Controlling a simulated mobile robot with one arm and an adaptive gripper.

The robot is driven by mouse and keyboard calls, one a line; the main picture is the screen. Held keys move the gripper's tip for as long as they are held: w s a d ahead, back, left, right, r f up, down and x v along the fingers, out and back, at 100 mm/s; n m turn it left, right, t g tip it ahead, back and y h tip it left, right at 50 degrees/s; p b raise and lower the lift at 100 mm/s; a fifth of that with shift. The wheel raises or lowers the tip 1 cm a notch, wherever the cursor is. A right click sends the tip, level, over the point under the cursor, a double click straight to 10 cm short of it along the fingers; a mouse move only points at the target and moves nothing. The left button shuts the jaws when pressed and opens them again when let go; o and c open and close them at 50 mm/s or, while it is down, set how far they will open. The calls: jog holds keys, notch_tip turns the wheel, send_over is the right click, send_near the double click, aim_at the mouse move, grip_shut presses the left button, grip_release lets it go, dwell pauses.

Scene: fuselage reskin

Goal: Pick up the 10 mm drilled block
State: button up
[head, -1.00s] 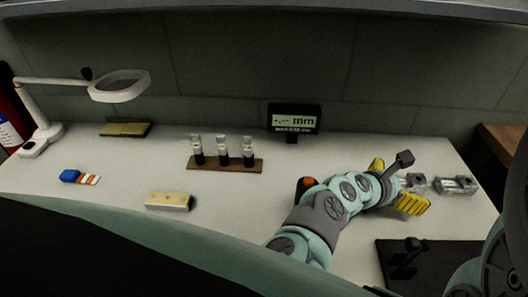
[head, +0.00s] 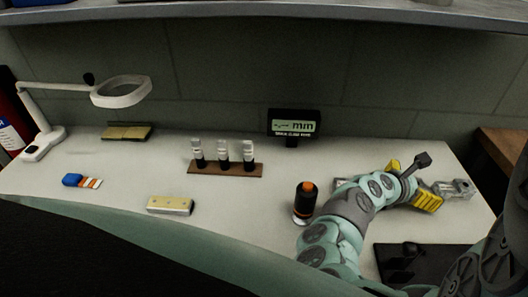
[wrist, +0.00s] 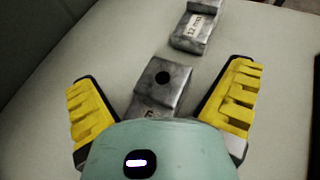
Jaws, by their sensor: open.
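My gripper (head: 412,184) is open over the right part of the bench, its yellow fingers spread. In the wrist view my gripper (wrist: 160,74) has a grey metal block (wrist: 178,92) with a dark round hole between its fingers, with gaps on both sides. That block's label is mostly hidden by my wrist, so I cannot read its size. A second grey block (wrist: 190,38), labelled 12 mm, lies beyond the fingertips. In the head view a block (head: 460,188) shows right of my gripper, and part of another (head: 342,184) shows left of my arm.
A black cylinder with an orange top (head: 305,203) stands left of my arm. A dark mat (head: 425,262) lies at front right.

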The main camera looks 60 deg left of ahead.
jog(key=shift+a, duration=0.1)
jog(key=c, duration=1.7)
